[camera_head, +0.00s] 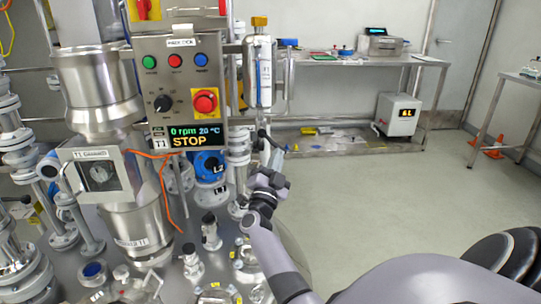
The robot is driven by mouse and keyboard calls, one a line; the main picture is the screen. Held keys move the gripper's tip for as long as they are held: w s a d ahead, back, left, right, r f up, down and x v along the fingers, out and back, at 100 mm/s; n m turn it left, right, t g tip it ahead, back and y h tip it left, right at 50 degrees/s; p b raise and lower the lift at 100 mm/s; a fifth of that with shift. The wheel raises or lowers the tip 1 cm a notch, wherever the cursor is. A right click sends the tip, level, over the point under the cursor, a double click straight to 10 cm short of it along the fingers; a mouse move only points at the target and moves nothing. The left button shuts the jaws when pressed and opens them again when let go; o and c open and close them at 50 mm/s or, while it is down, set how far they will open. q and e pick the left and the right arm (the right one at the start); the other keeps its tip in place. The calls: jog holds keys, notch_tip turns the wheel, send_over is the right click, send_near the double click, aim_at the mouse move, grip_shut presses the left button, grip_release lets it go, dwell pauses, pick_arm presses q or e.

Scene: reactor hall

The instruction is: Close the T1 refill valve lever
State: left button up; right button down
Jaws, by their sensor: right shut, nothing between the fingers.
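My right gripper (268,143) is at the centre, at the end of my grey arm that comes in from the lower right. It points up and away, and its fingers are shut and empty. It is just below a vertical tube with a small T1 label (265,84), to the right of the control panel. I cannot clearly make out the T1 refill valve lever; the gripper and wrist cover part of the pipework there. I cannot tell whether the gripper touches anything. My left gripper is not in view.
The control panel (178,48) hangs above a display (188,135) reading 0 rpm, 20 °C, STOP. Left are the T1 glass fitting (98,177) and metal pipes. A steel bench (345,61) and a white box (397,114) stand behind. The floor (400,190) at right is clear.

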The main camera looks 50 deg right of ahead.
pick_arm(q)
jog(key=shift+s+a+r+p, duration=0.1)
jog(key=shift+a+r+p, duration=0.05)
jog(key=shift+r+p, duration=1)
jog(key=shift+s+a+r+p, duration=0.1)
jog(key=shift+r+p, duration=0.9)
jog(key=shift+p, duration=0.2)
pick_arm(e)
jog(key=shift+s+d+r+n+t+y, duration=0.35)
jog(key=shift+r+n+t+y, duration=0.35)
jog(key=shift+n+t, duration=1.15)
jog(key=shift+s+d+r+n+t+y, duration=0.25)
jog(key=shift+r+n+t+y, duration=0.45)
jog(key=shift+n, duration=2.05)
jog(key=shift+s+d+r+n+t+y, duration=0.35)
jog(key=shift+n+t+y, duration=0.55)
jog(key=shift+n+t, duration=1.1)
jog(key=shift+d+n+g, duration=0.1)
jog(key=shift+n+g, duration=0.15)
jog(key=shift+n, duration=0.15)
